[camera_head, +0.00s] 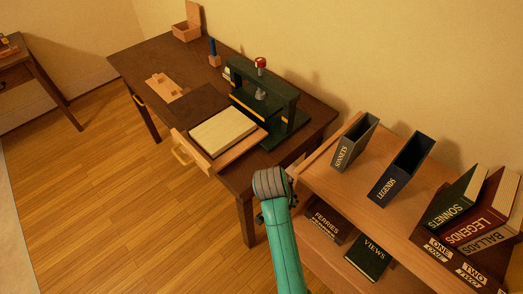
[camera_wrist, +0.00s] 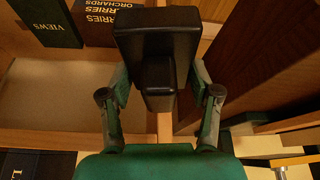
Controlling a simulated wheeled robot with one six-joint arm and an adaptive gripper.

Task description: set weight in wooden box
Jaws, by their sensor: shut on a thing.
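In the wrist view my gripper (camera_wrist: 160,88) is shut on a dark, blocky weight (camera_wrist: 155,38), gripping its narrower part between the two fingers. In the head view my arm's end is over the gap between the desk and the shelf; the fingers and the weight are mostly hidden there. The wooden box (camera_head: 186,34) is small, with its lid raised, at the far back corner of the dark desk (camera_head: 150,55). It is well away from my gripper, and I cannot see inside it.
A green press (camera_head: 285,103) with a red knob and an extended wooden tray (camera_head: 222,155) occupy the desk's near part. A notched wooden piece (camera_head: 164,88) and a blue-topped stand (camera_head: 214,55) lie beyond. A shelf (camera_head: 325,170) with several books is at the right.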

